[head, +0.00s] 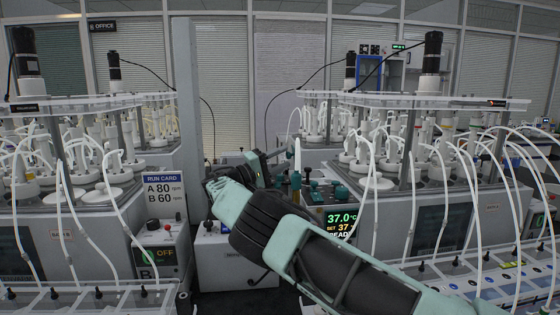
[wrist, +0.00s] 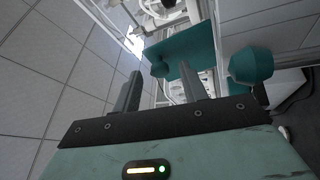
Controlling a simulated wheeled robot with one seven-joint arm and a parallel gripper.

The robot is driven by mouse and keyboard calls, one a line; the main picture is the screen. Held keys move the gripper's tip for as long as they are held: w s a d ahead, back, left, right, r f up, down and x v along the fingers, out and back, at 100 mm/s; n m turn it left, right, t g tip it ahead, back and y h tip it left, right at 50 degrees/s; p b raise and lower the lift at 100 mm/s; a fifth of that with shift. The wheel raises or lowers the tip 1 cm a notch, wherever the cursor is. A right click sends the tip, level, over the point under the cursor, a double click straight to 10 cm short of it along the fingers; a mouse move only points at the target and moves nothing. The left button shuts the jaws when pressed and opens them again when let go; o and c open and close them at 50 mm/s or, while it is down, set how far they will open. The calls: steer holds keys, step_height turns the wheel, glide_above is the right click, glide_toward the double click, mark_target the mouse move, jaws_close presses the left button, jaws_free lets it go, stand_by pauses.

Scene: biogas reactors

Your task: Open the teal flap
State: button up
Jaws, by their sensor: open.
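The teal flap (wrist: 190,48) shows in the wrist view as a flat panel just beyond my fingertips, tilted in the picture. My gripper (wrist: 160,78) is open, with its two grey fingers apart and nothing between them. The right finger overlaps the lower part of the flap in the picture; I cannot tell whether it touches. A rounded teal knob (wrist: 250,66) is to the right of the flap. In the head view my gripper (head: 283,158) is at the middle, small and partly hidden by my wrist. I cannot clearly pick out the flap there.
Reactor benches with bottles and looping white tubes stand left (head: 75,225) and right (head: 440,215). A grey upright post (head: 187,110) stands close to the left of my arm. A display (head: 341,221) reads 37.0 beside my forearm. A run card (head: 164,194) hangs at left.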

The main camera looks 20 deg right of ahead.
steer(key=o, duration=0.4)
step_height(320, 180, up, 7)
steer(key=shift+w+f+b, duration=0.1)
steer(key=shift+f+b, duration=0.1)
steer(key=shift+b, duration=0.55)
steer(key=r, duration=0.3)
steer(key=shift+s+a, duration=0.1)
steer(key=shift+s, duration=0.15)
steer(key=c, duration=0.4)
steer(key=shift+w+r, duration=0.15)
steer(key=shift+r, duration=0.15)
